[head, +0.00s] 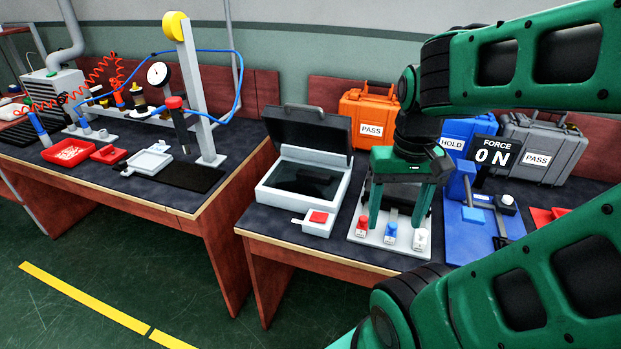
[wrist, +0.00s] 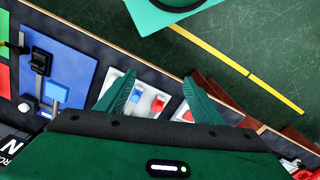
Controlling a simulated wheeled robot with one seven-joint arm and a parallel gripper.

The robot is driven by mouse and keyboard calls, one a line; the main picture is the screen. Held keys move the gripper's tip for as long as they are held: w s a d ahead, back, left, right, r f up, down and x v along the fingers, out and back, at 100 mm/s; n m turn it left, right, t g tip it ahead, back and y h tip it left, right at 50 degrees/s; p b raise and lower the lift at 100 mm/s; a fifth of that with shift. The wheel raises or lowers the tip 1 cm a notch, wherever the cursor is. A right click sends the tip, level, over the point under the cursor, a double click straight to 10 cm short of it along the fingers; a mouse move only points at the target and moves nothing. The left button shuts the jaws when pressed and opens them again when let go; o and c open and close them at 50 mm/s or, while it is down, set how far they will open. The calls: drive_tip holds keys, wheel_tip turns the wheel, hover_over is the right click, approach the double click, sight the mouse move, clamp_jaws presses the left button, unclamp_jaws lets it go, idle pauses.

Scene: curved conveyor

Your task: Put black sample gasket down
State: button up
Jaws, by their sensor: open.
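My gripper (head: 397,220) is open, its green fingers pointing down over a white plate (head: 376,240) at the front of the right-hand bench. Small red (head: 361,226), blue (head: 391,231) and white (head: 420,239) pieces stand along the plate's front. A dark shape shows behind and between my fingers in the head view; I cannot tell whether it is the black sample gasket. In the wrist view my fingers (wrist: 158,80) are spread, with the plate's red piece (wrist: 157,105) between them. I see no gasket clearly there.
A white open-lidded case (head: 275,197) and a small tray with a red pad (head: 318,217) stand left of the plate. A blue fixture (head: 485,240) stands right. Orange (head: 366,110), blue and grey (head: 548,148) cases line the back. A gap separates the left bench.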

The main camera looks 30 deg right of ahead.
drive_tip(key=o, duration=0.8)
drive_tip(key=shift+m+h, duration=0.6)
drive_tip(key=shift+h, duration=0.1)
drive_tip(key=w, duration=0.2)
drive_tip(key=w+d, duration=0.1)
drive_tip(key=w, duration=0.2)
drive_tip(key=w+d+r, duration=0.1)
drive_tip(key=w, duration=0.2)
drive_tip(key=shift+d, duration=0.1)
drive_tip(key=shift+o, duration=0.2)
drive_tip(key=m+t+h, duration=0.2)
drive_tip(key=m+t, duration=0.1)
approach(313, 174)
drive_tip(key=x, duration=0.2)
drive_tip(key=shift+w+f, duration=0.3)
drive_tip(key=shift+x, duration=2.9)
